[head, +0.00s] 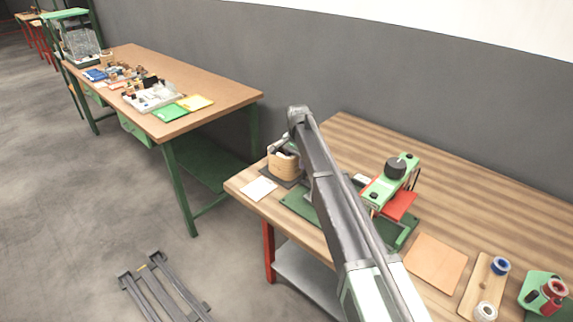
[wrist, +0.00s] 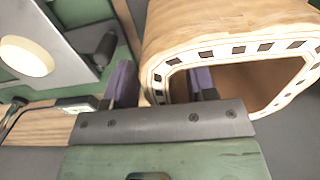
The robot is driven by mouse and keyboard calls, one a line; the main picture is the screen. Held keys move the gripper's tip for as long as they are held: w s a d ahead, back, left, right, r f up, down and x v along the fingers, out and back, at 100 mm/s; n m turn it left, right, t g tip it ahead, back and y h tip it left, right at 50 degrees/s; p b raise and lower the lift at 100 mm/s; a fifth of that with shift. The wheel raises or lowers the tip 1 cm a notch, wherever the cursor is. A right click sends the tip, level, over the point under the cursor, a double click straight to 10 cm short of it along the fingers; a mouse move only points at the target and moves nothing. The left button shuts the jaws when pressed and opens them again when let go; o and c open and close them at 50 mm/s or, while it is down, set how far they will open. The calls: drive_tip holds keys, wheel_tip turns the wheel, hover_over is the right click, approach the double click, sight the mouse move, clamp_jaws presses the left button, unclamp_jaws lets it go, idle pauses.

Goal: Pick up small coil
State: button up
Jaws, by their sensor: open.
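A tan coil (head: 284,164) with a hollow middle stands on a dark pad near the left end of the near workbench. In the wrist view the coil (wrist: 225,32) fills the upper right, its open end facing me with a row of dark squares around the rim. My gripper (wrist: 163,78) is open. Its left purple finger is outside the coil wall. Its right finger shows at the coil's opening, so the wall lies between them. How deep the fingers reach is hidden. In the head view my gripper (head: 284,147) is at the coil's top, partly hidden by my arm.
A white sheet (head: 259,189) lies left of the coil. A green and red device (head: 396,180) stands to the right. A blue ring (head: 501,266), a white ring (head: 485,311) and a red spool device (head: 545,295) are at far right. The bench's back is clear.

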clamp_jaws()
drive_tip(key=shift+r, duration=0.1)
wheel_tip(320, 180, up, 20)
drive_tip(key=p, duration=2)
